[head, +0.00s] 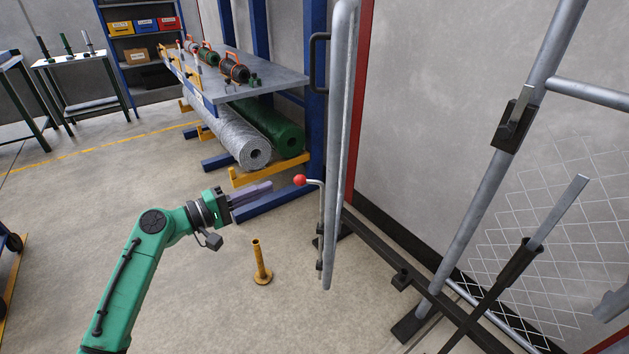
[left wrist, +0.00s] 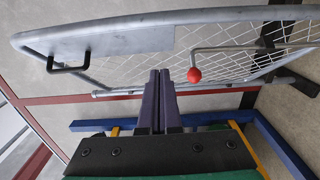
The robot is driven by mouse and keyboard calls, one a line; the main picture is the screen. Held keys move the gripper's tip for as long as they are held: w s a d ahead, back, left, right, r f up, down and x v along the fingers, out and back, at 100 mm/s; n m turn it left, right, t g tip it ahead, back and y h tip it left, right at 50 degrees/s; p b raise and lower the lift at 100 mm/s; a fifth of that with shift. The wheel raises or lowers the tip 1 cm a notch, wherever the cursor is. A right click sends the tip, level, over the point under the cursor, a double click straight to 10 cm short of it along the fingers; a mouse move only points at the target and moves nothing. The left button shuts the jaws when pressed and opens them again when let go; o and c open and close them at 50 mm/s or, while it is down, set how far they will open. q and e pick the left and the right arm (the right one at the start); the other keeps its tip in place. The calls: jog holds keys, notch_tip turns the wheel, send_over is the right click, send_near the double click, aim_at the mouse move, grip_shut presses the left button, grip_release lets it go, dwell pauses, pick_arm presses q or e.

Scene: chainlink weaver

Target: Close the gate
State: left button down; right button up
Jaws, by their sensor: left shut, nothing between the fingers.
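The gate (head: 341,130) is a grey tubular frame, seen nearly edge-on in the head view; its free edge stands well apart from the latch post (head: 477,205) on the right, so it is open. It carries a black pull handle (head: 314,62) and a bent lever with a red ball knob (head: 299,180). In the left wrist view the gate frame (left wrist: 120,37), its mesh, the handle (left wrist: 55,67) and the red knob (left wrist: 194,75) show. My left gripper (head: 271,185) is shut and empty, a little left of the knob, apart from it. My right gripper is not in view.
A black latch (head: 514,120) sits on the post. A dark floor rail (head: 400,272) runs between gate and post. A yellow floor stub (head: 261,262) stands below my left gripper. A blue rack (head: 265,210) with mesh rolls stands behind. Open floor lies left.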

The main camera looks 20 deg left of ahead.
pick_arm(q)
jog(key=s+d+p+x, duration=0.2)
jog(key=p+x, duration=0.1)
jog(key=x, duration=0.9)
jog(key=shift+d+p, duration=0.25)
jog(key=shift+p, duration=0.05)
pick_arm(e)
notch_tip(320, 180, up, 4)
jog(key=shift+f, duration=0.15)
pick_arm(q)
jog(key=shift+w, duration=0.15)
